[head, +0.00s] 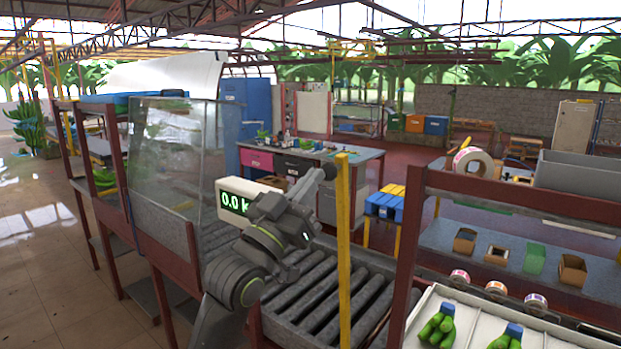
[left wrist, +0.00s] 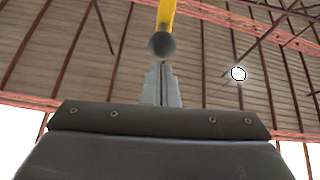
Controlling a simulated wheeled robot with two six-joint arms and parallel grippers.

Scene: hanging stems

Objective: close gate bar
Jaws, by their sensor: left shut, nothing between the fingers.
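A yellow bar (head: 344,250) stands upright beside the roller conveyor in the head view. In the left wrist view the yellow bar (left wrist: 166,14) ends in a dark round knob (left wrist: 162,45), just beyond my fingertips. My left gripper (head: 318,177) is raised over the conveyor, its tip close to the upper part of the bar. In the left wrist view the fingers of my left gripper (left wrist: 161,70) are together with nothing between them. I cannot tell whether they touch the knob. My right gripper is not in view.
The roller conveyor (head: 320,290) runs below my left arm. A clear panel (head: 165,160) and a weight display (head: 234,203) stand left of the gripper. A red-brown frame (head: 520,196) and a white tray with green bananas (head: 470,315) are at the right.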

